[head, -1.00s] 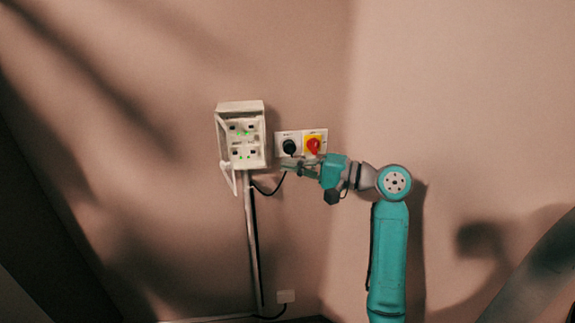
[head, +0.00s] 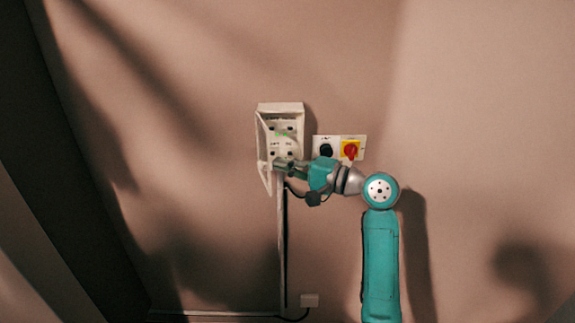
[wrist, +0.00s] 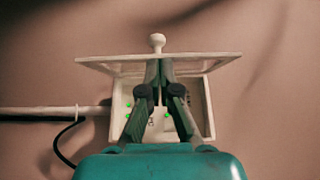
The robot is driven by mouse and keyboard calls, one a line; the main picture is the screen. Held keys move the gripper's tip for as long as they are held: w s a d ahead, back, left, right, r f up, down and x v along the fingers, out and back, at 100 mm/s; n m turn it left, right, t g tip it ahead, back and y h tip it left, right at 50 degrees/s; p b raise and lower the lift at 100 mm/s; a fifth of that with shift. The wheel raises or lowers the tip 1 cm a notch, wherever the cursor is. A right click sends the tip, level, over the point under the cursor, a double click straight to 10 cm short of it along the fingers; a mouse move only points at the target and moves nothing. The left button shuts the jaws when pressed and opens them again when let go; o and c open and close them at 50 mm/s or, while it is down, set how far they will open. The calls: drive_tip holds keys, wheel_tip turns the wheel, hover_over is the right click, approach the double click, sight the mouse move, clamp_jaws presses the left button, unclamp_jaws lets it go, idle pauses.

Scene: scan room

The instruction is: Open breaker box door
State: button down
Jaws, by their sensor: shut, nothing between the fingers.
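The cream breaker box (head: 283,108) is on the wall in the head view. Its door (head: 263,150) stands swung out at the left side, seen nearly edge-on. In the wrist view the door (wrist: 205,65) crosses the top of the open box (wrist: 205,110), with a round knob (wrist: 157,41) beyond it. My gripper (head: 277,163) is at the lower front of the box, pointing left. In the wrist view the gripper (wrist: 160,62) is shut and empty, with its tips over the door's inner face. I cannot tell whether they touch it. The fingers hide part of the box's interior.
The wall left of the box is clear.

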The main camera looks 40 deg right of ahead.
sight(268, 169)
drive_tip(key=shift+w+a, duration=0.25)
drive_tip(key=shift+a, duration=0.35)
drive_tip(key=shift+w+a, duration=0.2)
drive_tip(key=shift+a, duration=0.45)
drive_tip(key=shift+w+a, duration=0.25)
drive_tip(key=shift+a, duration=0.35)
